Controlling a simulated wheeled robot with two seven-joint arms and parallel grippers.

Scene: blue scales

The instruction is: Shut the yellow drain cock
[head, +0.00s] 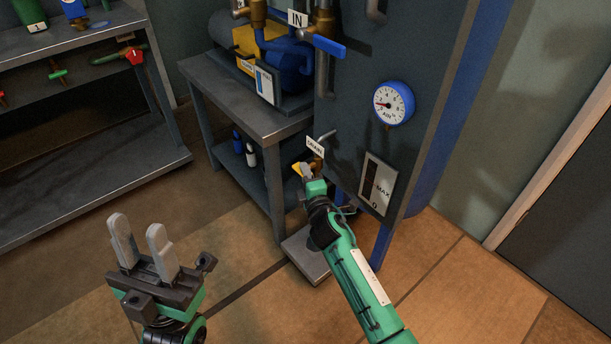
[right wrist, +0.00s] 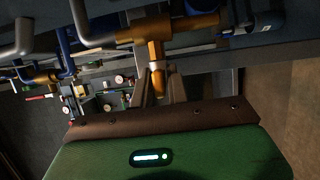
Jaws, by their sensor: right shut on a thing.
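The yellow drain cock (head: 296,169) sits low on the grey panel, just under the white DRAIN label (head: 315,148). Only a bit of its yellow handle shows beside the fingers of my right gripper (head: 306,172). My right gripper is shut on the handle. The right wrist view shows the brass fitting (right wrist: 155,52) above the fingers, with a yellow-orange end (right wrist: 158,84) between them. The handle's exact angle is hard to tell, as the gripper hides much of it. My left gripper (head: 136,228) is open and empty over the floor at lower left.
The panel carries a pressure gauge (head: 394,103), a MAX level plate (head: 376,185) and a blue lever (head: 324,45) by the IN label. A grey bench (head: 235,110) with a blue compressor stands left of it. Open floor lies around my left gripper.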

